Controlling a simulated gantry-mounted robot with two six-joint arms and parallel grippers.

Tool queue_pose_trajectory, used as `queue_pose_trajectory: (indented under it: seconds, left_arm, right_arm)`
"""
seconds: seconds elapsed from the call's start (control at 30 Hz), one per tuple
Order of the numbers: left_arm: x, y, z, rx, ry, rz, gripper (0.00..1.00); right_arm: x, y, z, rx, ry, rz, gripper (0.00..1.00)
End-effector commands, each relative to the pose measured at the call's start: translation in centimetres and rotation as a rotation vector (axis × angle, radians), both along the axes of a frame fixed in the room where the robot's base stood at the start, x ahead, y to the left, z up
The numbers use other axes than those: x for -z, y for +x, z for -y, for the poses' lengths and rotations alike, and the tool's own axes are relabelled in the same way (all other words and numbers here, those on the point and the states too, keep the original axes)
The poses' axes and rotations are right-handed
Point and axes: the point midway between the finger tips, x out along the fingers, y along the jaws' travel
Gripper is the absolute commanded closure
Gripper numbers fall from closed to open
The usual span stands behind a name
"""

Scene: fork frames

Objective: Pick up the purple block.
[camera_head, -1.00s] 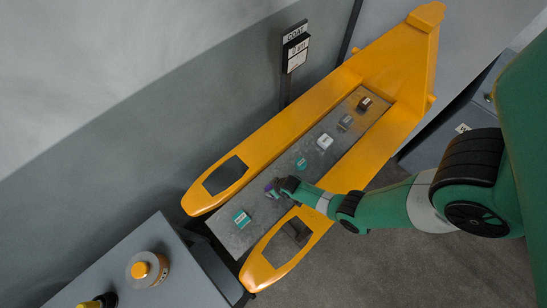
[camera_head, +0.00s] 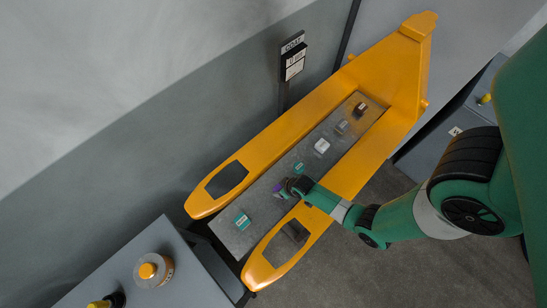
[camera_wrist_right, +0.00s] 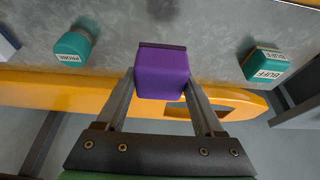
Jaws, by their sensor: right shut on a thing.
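The purple block (camera_wrist_right: 162,75) sits between the two fingers of my right gripper (camera_wrist_right: 162,92) in the right wrist view, and the fingers are shut on it. In the head view the purple block (camera_head: 281,187) is small, at the tip of my right gripper (camera_head: 288,187), over the grey slab between the yellow forks. A shadow lies on the slab beyond the block in the wrist view. It appears held above the slab, but the exact height is hard to tell. My left gripper is not in view.
The grey slab (camera_head: 262,205) lies between two yellow forks (camera_head: 264,275). A teal block (camera_head: 242,221) marked BUFF lies nearer the tips, another teal block (camera_head: 298,168) is close by, and a white block (camera_head: 322,146) is farther up. A grey cabinet (camera_head: 190,290) stands at lower left.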

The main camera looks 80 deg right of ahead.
Motion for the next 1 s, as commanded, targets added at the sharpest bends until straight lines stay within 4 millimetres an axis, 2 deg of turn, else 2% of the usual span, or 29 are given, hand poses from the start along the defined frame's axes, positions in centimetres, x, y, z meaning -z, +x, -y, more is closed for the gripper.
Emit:
queue_pose_trajectory:
  seconds: [0.03, 0.2, 0.3, 0.5, 0.77, 0.8, 1.0]
  left_arm:
    - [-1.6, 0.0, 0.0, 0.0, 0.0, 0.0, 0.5]
    - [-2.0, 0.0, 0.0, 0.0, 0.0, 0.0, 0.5]
    - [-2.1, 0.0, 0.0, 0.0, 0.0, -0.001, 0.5]
    - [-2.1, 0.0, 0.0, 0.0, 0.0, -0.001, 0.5]
    - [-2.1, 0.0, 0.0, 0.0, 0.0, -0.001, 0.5]
    - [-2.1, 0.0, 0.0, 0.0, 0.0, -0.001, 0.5]
    - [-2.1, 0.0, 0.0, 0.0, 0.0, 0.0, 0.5]
  right_arm:
    - [-2.3, -1.4, 0.0, 0.006, 0.0, 0.0, 0.91]
    - [-4.0, -6.4, 0.0, 0.011, 0.002, 0.0, 0.91]
    - [-4.8, -8.5, 0.0, 0.011, 0.003, 0.0, 0.91]
    - [-5.4, -10.1, 0.0, 0.003, 0.001, 0.001, 0.91]
    - [-5.5, -10.2, 0.0, -0.001, -0.001, 0.001, 0.91]
    - [-5.5, -10.2, 0.0, -0.001, -0.001, 0.001, 0.32]
    - [-5.5, -10.2, 0.1, 0.0, -0.001, 0.001, 0.68]
